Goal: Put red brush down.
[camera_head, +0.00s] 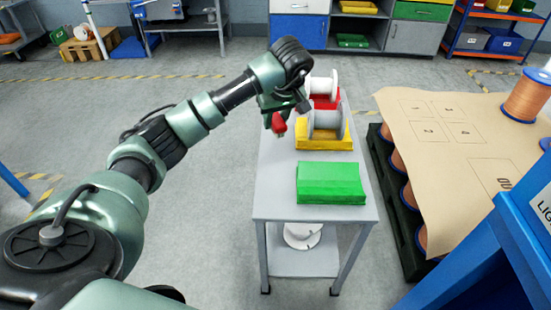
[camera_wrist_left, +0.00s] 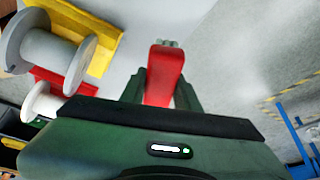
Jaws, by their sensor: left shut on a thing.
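The red brush (camera_head: 279,124) is in my left gripper (camera_head: 274,112), near the left edge of the grey table (camera_head: 275,190). In the left wrist view the red brush (camera_wrist_left: 163,73) sits between the two dark green fingers of the left gripper (camera_wrist_left: 160,90), which is shut on it. The brush's far tip points away from the gripper. I cannot tell whether the brush touches the tabletop. My right gripper is not in view.
A green block-like holder (camera_head: 330,183) lies at the table's front. Behind it, a yellow holder (camera_head: 342,140) and a red holder (camera_head: 327,102) carry white spools. Bare tabletop lies left of them. A pallet of spools under brown cardboard (camera_head: 440,150) stands to the right.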

